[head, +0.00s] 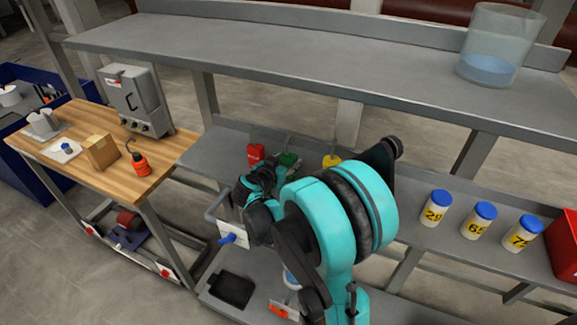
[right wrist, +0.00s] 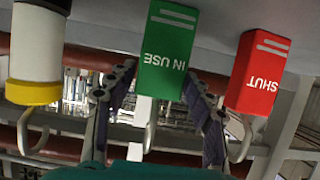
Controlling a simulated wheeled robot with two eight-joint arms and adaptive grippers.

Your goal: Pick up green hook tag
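The green hook tag (head: 289,159) is on the grey lower shelf, between the red tag and a yellow-topped item. In the right wrist view the green tag (right wrist: 166,45), lettered IN USE upside down, has its metal hook pointing down the picture. My right gripper (head: 272,172) is at the green tag, its fingers partly hidden by my wrist in the head view. In the right wrist view my right gripper (right wrist: 158,78) is open, with one finger on each side of the tag. The left finger stands slightly apart from it; contact on the right is unclear. My left gripper is not in view.
A white-and-yellow item (right wrist: 36,50) is at the left. Several blue-capped jars (head: 436,207) stand right on the shelf.

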